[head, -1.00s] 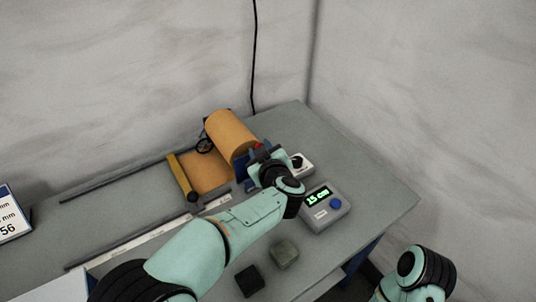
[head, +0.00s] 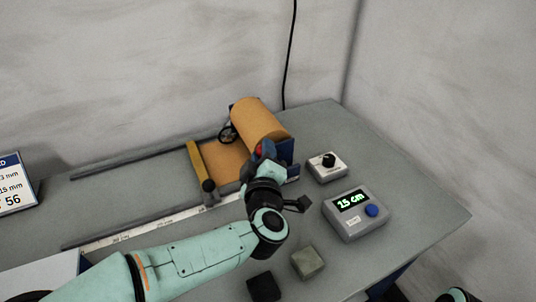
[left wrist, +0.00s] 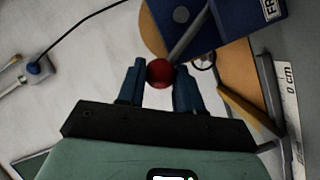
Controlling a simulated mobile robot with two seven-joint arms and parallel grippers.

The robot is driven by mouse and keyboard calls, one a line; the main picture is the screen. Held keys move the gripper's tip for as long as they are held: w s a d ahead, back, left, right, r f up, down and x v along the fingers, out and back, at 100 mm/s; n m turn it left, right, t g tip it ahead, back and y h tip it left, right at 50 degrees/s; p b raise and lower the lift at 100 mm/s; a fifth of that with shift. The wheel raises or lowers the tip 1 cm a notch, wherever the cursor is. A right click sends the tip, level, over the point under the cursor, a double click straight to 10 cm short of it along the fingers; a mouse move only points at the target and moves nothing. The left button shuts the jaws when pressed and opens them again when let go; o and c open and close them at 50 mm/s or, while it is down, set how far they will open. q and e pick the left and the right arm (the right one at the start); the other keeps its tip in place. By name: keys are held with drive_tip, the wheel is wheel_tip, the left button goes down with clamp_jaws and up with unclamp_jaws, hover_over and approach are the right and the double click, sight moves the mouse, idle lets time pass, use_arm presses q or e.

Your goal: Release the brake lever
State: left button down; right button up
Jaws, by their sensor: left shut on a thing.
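The brake lever shows in the left wrist view as a grey rod with a red ball knob (left wrist: 160,73), rising from a blue block (left wrist: 235,25) on the roll stand. My left gripper (left wrist: 160,88) has its two blue fingers shut on the red knob, one on each side. In the head view my left gripper (head: 263,160) is at the right end of the copper roll (head: 259,124), with a bit of the red knob showing and the rod hidden. At the bottom right edge only part of my right arm shows, and its gripper is out of view.
Copper foil (head: 222,162) runs from the roll under a yellow bar (head: 196,165), beside a white ruler (head: 130,232). Right of my gripper are a knob box (head: 327,167) and a "15 cm" display box (head: 355,214). Two small blocks, dark (head: 263,287) and grey (head: 307,262), lie in front.

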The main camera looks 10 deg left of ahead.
use_arm(q)
drive_tip(key=shift+f, duration=0.3)
use_arm(e)
drive_tip(key=shift+w+d+f, duration=0.15)
drive_tip(key=shift+w, duration=0.15)
use_arm(q)
drive_tip(key=c, duration=0.8)
unclamp_jaws()
drive_tip(key=shift+s+a, duration=0.1)
drive_tip(key=shift+o, duration=0.2)
drive_tip(key=shift+r, duration=0.1)
drive_tip(key=p+v, duration=0.2)
drive_tip(key=v, duration=1.1)
drive_tip(key=shift+s, duration=0.2)
use_arm(e)
drive_tip(key=shift+g, duration=0.5)
drive_tip(key=s+r, duration=0.1)
drive_tip(key=s+a, duration=0.1)
drive_tip(key=s+a+r, duration=0.1)
drive_tip(key=shift+s+r, duration=0.35)
drive_tip(key=shift+s, duration=0.05)
